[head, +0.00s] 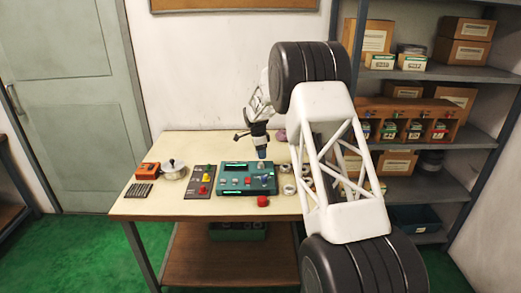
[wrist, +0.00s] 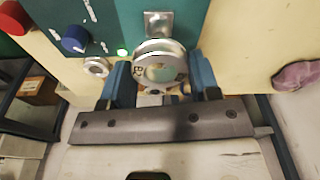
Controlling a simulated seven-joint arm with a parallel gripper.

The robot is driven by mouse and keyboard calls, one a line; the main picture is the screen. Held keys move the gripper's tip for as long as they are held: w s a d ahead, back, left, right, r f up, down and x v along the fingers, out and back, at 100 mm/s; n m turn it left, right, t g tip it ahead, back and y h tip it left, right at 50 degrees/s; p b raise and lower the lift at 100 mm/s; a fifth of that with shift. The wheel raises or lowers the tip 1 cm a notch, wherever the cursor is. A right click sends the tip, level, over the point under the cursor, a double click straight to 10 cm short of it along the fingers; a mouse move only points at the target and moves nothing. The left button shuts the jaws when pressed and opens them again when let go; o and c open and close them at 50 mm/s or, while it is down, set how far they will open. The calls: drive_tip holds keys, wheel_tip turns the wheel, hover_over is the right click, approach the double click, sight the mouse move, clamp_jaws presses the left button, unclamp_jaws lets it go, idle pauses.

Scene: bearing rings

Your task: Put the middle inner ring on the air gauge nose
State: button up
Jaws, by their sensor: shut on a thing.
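My gripper (wrist: 160,80) is shut on a shiny steel inner ring (wrist: 160,48), held between its two blue fingers in the wrist view. In the head view my gripper (head: 261,153) is above the back right part of the teal air gauge box (head: 233,181). The teal box (wrist: 115,15) also shows in the wrist view, with a silver plate (wrist: 158,20) just beyond the ring. I cannot make out the nose, and cannot tell whether the ring touches it. Other pale rings (head: 288,190) stand on the table right of the box, partly hidden by my arm.
A dark panel with coloured knobs (head: 199,183), a silver pot (head: 173,170) and an orange device (head: 148,169) stand to the left. A red knob (head: 262,201) is at the box's front. A pink cloth-like thing (wrist: 298,75) lies to the right. The table's front left (head: 150,207) is clear.

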drive_tip(key=shift+f, duration=1)
drive_tip(key=shift+f, duration=1.7)
idle(2.6)
drive_tip(key=o, duration=1.1)
drive_tip(key=shift+r, duration=0.15)
drive_tip(key=shift+r, duration=3.6)
